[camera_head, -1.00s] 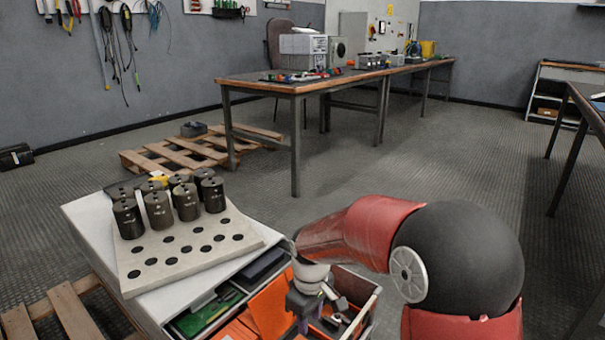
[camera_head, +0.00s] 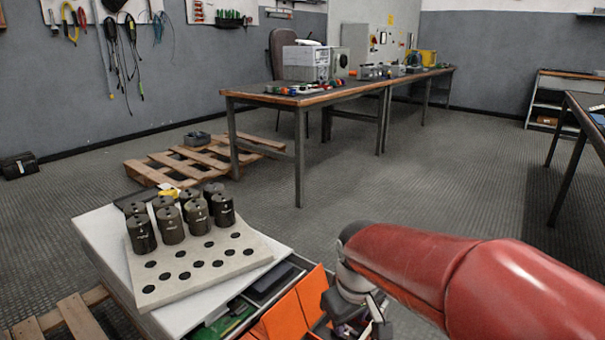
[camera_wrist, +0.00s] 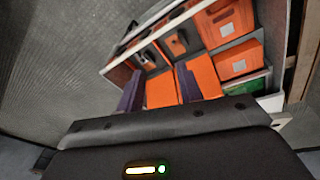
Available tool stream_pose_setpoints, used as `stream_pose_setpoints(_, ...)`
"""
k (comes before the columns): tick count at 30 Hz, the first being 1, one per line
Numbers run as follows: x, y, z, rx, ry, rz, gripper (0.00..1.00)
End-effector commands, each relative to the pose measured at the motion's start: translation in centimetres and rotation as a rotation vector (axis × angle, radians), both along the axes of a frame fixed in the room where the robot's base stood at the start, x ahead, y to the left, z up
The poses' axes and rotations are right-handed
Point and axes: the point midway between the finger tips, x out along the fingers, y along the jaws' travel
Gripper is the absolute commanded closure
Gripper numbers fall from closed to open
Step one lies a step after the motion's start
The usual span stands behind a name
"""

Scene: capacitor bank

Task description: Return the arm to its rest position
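My red arm (camera_head: 430,262) reaches in from the right in the head view. My gripper (camera_wrist: 160,86) shows two purple fingers in the wrist view, set apart with nothing held between them. In the head view its dark body is at the bottom edge, right of the orange bins, and its fingertips are not clear. The wrist view looks past the fingers onto orange bins (camera_wrist: 222,22) in the cart. I cannot tell how high the fingers are above them.
Several dark capacitors (camera_head: 171,225) stand in a white holed block (camera_head: 205,284) on the white cart top (camera_head: 98,228). Orange bins (camera_head: 285,318) fill the cart's open side. A workbench (camera_head: 300,97) and a pallet (camera_head: 200,158) stand behind. The floor between is clear.

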Motion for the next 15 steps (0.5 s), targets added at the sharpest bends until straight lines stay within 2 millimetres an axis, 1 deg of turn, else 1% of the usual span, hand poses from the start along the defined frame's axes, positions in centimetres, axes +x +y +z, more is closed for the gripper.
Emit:
stream_pose_setpoints(1, -1.5, -1.1, 2.7, 0.012, -0.040, -0.057, 0.64)
stream_pose_setpoints(3, -3.7, -2.4, 5.0, 0.034, -0.087, -0.142, 0.64)
stream_pose_setpoints(6, -6.8, -4.1, 7.7, 0.074, -0.152, -0.260, 0.64)
stream_pose_setpoints(9, -9.6, -5.3, 9.3, 0.116, -0.206, -0.362, 0.64)
stream_pose_setpoints(12, -11.6, -6.0, 10.2, 0.152, -0.247, -0.436, 0.64)
stream_pose_setpoints(15, -12.8, -6.4, 10.6, 0.176, -0.271, -0.481, 0.64)
